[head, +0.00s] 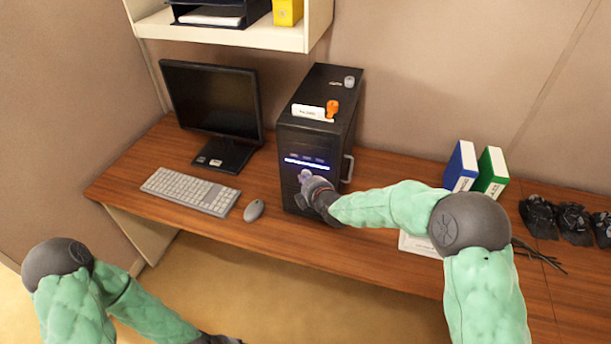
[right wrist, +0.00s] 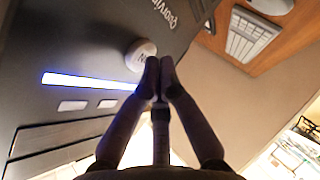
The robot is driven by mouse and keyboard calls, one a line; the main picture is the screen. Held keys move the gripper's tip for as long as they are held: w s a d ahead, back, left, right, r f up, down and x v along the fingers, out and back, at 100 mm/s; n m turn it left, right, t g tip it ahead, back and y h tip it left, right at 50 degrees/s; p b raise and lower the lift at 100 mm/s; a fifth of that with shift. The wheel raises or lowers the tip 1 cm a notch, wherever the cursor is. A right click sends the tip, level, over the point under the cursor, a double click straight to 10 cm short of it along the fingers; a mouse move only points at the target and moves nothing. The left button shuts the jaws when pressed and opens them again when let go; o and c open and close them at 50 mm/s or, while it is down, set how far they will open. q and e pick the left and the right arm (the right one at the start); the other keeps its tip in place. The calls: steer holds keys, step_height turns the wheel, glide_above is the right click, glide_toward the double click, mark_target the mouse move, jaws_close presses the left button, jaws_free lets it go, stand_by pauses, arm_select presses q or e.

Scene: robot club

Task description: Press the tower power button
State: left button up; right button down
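The black computer tower (head: 318,135) stands upright on the wooden desk, with a lit blue-white strip across its front. In the right wrist view the tower front (right wrist: 70,35) fills the left side, with the glowing strip and a round pale button (right wrist: 140,53) on it. My right gripper (head: 306,178) is in front of the tower's front face. Its fingertips (right wrist: 160,62) are together, with nothing seen between them, right beside the round button; I cannot tell whether they touch it. My left gripper (head: 218,339) is at the bottom edge of the head view, mostly cut off.
A monitor (head: 215,105), keyboard (head: 190,190) and mouse (head: 254,210) are left of the tower. An orange object (head: 332,108) and a white label sit on top of it. Blue and green binders (head: 462,167) and black items (head: 570,220) are to the right. A shelf (head: 230,34) hangs above.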

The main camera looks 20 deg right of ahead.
steer(key=shift+s+a, duration=0.35)
steer(key=shift+s, duration=0.2)
steer(key=s+a+p, duration=0.3)
steer(key=s, duration=0.2)
steer(key=shift+a, duration=0.2)
stand_by(0.6)
steer(key=s+a+f+m+g+y, duration=0.1)
steer(key=s+a+f+m+g, duration=0.2)
steer(key=s+f, duration=1)
steer(key=s+a+f+m+g+y, duration=0.1)
steer(key=s+a+f+m+g, duration=0.2)
steer(key=s+f+m+g, duration=0.6)
steer(key=s+f+m, duration=0.5)
steer(key=shift+s+y, duration=0.3)
steer(key=shift+s, duration=0.05)
